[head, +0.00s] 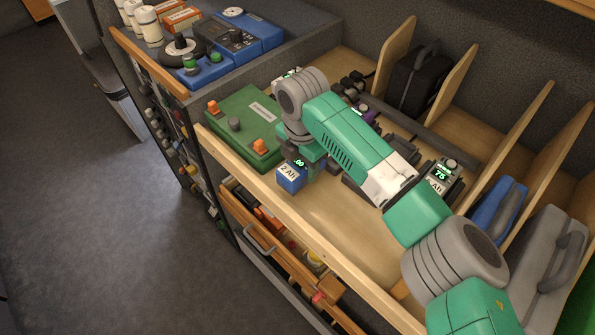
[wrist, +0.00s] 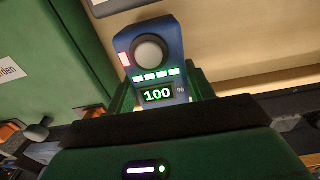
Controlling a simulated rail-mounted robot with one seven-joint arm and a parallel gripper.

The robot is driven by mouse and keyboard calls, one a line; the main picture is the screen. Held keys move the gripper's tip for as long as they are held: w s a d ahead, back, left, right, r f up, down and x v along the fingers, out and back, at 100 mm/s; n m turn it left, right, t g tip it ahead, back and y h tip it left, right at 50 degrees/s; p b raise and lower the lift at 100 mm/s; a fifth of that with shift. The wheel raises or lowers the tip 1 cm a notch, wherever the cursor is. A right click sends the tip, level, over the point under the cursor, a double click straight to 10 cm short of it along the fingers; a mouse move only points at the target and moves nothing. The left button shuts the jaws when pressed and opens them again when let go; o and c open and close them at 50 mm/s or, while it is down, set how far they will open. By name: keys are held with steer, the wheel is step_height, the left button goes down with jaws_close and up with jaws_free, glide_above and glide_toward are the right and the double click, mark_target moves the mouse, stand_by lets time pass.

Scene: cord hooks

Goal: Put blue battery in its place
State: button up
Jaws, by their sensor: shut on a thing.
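The blue battery (head: 290,179) has a "2 Ah" label and hangs from my gripper (head: 308,168), above the front part of the wooden shelf. In the wrist view the blue battery (wrist: 150,48) shows a round grey knob, a row of lit green bars and a display reading 100 %. My gripper (wrist: 155,97) is shut on it, with green fingers at its two sides. A dark unit with a lit display reading 75 (head: 440,176) and an "Ah" label stands right of my arm. My arm hides part of the shelf's middle.
A green case (head: 245,125) with orange latches lies left of the battery. Upright wooden dividers (head: 515,145) hold a black case (head: 414,78) and blue and grey cases. A raised wooden front edge (head: 285,225) borders the shelf. An open drawer (head: 275,240) lies below.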

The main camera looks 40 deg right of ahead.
mark_target(301, 162)
step_height(301, 162, down, 3)
steer(key=shift+f+b, duration=0.1)
steer(key=shift+b, duration=0.75)
steer(key=shift+r, duration=0.3)
steer(key=o, duration=1.3)
steer(key=shift+f, duration=0.2)
step_height(301, 162, up, 12)
steer(key=shift+r+b, duration=0.2)
steer(key=shift+b, duration=0.8)
